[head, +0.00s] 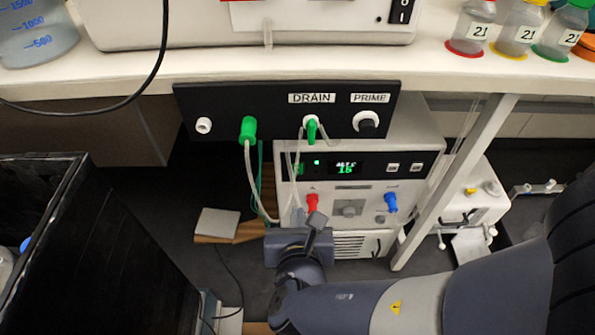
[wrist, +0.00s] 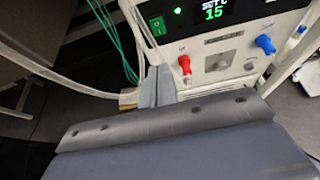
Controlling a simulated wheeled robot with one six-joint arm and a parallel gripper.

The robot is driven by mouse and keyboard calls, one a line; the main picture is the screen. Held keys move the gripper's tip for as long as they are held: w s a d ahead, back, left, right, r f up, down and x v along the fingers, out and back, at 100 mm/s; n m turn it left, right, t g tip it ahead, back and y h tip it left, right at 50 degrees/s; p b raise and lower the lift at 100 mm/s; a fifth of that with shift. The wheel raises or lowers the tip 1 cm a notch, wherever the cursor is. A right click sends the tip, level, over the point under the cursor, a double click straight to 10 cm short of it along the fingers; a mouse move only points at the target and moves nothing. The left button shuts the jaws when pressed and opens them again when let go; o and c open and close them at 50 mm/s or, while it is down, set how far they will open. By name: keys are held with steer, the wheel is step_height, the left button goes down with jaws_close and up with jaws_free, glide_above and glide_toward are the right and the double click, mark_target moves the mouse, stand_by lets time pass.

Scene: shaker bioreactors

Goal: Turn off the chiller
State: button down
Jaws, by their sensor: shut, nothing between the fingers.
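The chiller (head: 345,215) is a white box with a black display strip, standing under the bench. Its display (head: 346,167) is lit and shows a green 15, with a small green light to its left. A green rocker switch (wrist: 157,25) sits left of the display in the wrist view; in the head view it is partly hidden by tubing. Red (wrist: 184,64) and blue (wrist: 265,44) fittings are on the front below the display. My gripper (head: 317,221) is shut and empty, in front of the chiller and below the switch. Its fingers (wrist: 158,86) show in the wrist view, apart from the switch.
A black panel (head: 225,100) labelled DRAIN and PRIME hangs above the chiller, with tubes (head: 252,170) running down beside the switch. A slanted white bench leg (head: 455,180) stands to the right. A black bin (head: 120,250) is at left. Jars (head: 471,28) stand on the bench.

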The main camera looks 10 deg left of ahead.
steer(key=b, duration=0.5)
glide_toward(297, 169)
step_height(297, 169, down, 3)
steer(key=w, duration=0.2)
steer(key=w+a, duration=0.1)
steer(key=w, duration=0.1)
steer(key=shift+w, duration=0.2)
steer(key=shift+w+a+r, duration=0.1)
steer(key=shift+w+a, duration=0.1)
steer(key=shift+w, duration=0.35)
steer(key=shift+r, duration=0.1)
